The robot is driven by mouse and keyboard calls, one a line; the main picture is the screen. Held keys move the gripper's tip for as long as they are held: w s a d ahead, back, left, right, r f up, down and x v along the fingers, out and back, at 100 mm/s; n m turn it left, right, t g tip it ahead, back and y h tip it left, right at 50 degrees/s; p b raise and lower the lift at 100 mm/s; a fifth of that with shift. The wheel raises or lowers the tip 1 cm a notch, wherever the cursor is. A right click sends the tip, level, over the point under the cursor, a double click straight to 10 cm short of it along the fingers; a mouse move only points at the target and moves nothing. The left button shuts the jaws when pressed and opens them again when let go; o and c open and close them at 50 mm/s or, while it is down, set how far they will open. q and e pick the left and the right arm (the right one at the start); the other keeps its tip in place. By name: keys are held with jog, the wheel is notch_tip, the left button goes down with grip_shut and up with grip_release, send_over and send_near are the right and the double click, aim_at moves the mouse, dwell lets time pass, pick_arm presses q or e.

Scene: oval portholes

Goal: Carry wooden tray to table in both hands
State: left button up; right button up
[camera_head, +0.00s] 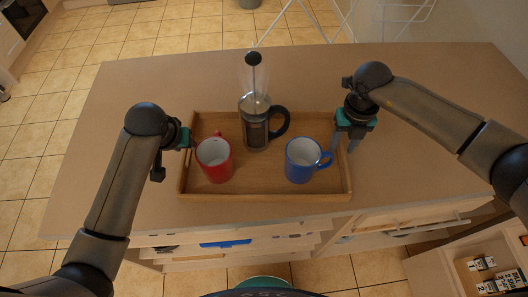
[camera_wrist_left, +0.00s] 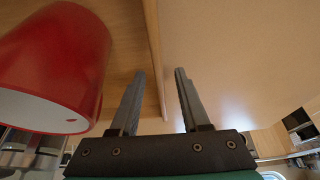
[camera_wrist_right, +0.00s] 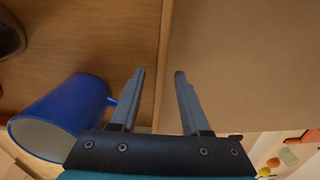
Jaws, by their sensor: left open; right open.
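The wooden tray (camera_head: 245,196) lies flat on the wooden counter. It holds a red mug (camera_head: 218,172) at left, a blue mug (camera_head: 300,172) at right and a French press (camera_head: 255,130) at the back. My left gripper (camera_head: 192,142) is open at the tray's left side. In the left wrist view its fingers (camera_wrist_left: 155,98) stand either side of the tray's edge (camera_wrist_left: 155,60), beside the red mug (camera_wrist_left: 55,65). My right gripper (camera_head: 347,142) is open at the tray's right side. In the right wrist view its fingers (camera_wrist_right: 160,100) straddle the edge (camera_wrist_right: 164,60), near the blue mug (camera_wrist_right: 62,115).
The counter (camera_head: 120,110) is clear around the tray. Its front has drawers, some standing open (camera_head: 225,243). A white wire rack (camera_head: 400,15) stands behind the counter. A shelf with small items (camera_head: 490,270) is at the lower right. Tiled floor (camera_head: 50,130) shows at left.

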pick_arm(q)
jog(key=shift+w+f, duration=0.15)
jog(key=shift+f, duration=0.3)
pick_arm(e)
jog(key=shift+f, duration=0.5)
pick_arm(q)
jog(key=shift+c, duration=0.3)
pick_arm(e)
jog(key=shift+c, duration=0.3)
pick_arm(q)
grip_shut()
pick_arm(e)
grip_shut()
pick_arm(q)
jog(key=shift+w+r, duration=0.15)
pick_arm(e)
jog(key=shift+w+r, duration=0.15)
jog(key=shift+r, duration=0.05)
